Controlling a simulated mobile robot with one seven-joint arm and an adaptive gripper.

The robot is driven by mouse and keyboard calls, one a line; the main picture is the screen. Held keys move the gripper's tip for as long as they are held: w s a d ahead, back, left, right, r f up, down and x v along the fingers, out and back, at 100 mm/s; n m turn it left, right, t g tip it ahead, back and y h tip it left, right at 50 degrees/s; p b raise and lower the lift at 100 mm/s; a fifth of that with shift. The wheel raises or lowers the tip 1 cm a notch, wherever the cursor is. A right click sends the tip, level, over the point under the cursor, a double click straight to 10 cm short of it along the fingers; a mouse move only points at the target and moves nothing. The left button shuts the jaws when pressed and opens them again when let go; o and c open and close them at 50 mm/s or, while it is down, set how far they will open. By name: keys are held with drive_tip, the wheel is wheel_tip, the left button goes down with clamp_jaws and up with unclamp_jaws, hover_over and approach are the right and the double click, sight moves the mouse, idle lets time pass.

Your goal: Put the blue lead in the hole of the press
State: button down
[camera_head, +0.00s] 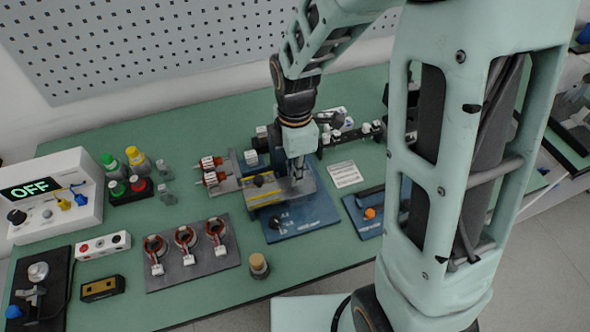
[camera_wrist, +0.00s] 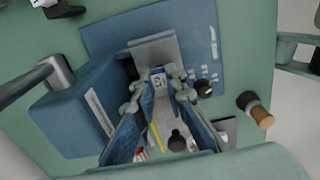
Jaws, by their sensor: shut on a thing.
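The press appears to be the blue-based device under my gripper, with a blue plate (camera_head: 312,212), a grey block with a yellow stripe (camera_head: 258,180) and a black knob (camera_head: 275,223). In the wrist view its blue plate (camera_wrist: 205,30) and knob (camera_wrist: 203,87) show beyond the fingers. My gripper (camera_head: 297,178) points down over it, and its fingertips (camera_wrist: 158,84) are shut on a small white-and-blue piece (camera_wrist: 158,77), probably the blue lead. Most of the lead is hidden. The hole cannot be made out, nor whether the piece touches the press.
A tray with several copper-wound stators (camera_head: 188,268) lies to the left, and a round wooden-topped stamp (camera_head: 258,266) stands near the front edge. A meter reading OFF (camera_head: 52,195) is at the far left. A blue block with an orange knob (camera_head: 370,214) is to the right.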

drive_tip(key=shift+f, duration=0.1)
drive_tip(key=shift+f+b, duration=0.7)
drive_tip(key=shift+f, duration=0.15)
drive_tip(key=c, duration=1.9)
unclamp_jaws()
drive_tip(key=shift+r, duration=0.1)
wheel_tip(320, 180, up, 12)
drive_tip(key=shift+f, duration=0.1)
